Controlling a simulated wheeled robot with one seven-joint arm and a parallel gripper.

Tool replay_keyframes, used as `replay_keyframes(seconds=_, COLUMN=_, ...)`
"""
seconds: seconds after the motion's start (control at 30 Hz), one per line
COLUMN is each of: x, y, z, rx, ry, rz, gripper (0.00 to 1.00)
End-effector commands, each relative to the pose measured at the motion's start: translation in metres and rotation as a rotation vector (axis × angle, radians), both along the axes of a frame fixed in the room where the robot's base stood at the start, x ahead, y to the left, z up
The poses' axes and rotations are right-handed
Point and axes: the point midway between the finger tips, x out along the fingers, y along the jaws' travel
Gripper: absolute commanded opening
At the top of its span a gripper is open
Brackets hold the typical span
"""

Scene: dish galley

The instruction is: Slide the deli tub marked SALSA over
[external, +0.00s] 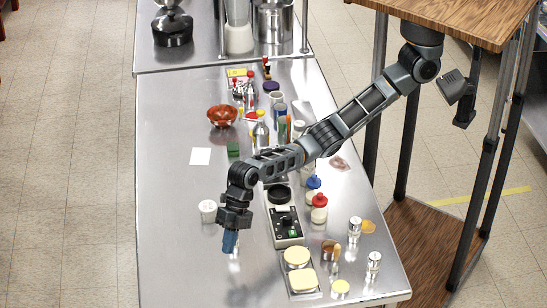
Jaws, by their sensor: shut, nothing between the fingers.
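A small white round tub (208,211) stands upright on the steel counter, just left of my gripper. It may be the deli tub, but no SALSA marking can be read at this size. My gripper (230,242) points down with its blue fingers together and nothing visible between them. It is to the right of the tub and nearer the front of the picture, apart from it as far as I can see. I cannot tell whether the fingertips touch the counter.
A control box (287,222) stands right of my gripper, with yellow sponge-like blocks (298,257) in front of it. A red-capped bottle (319,207) and metal shakers (355,230) are farther right. A white card (201,156) lies behind the tub. The counter's left front is clear.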

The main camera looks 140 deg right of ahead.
Motion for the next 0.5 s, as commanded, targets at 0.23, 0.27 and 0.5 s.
replay_keyframes(seconds=0.23, x=-0.125, y=-0.206, z=-0.01, rx=0.034, ry=0.269, rz=-0.301, gripper=0.0)
replay_keyframes(seconds=0.27, x=-0.14, y=-0.22, z=-0.013, rx=0.051, ry=0.303, rz=-0.321, gripper=0.0)
replay_keyframes(seconds=0.5, x=-0.22, y=-0.277, z=-0.02, rx=0.148, ry=0.461, rz=-0.402, gripper=0.0)
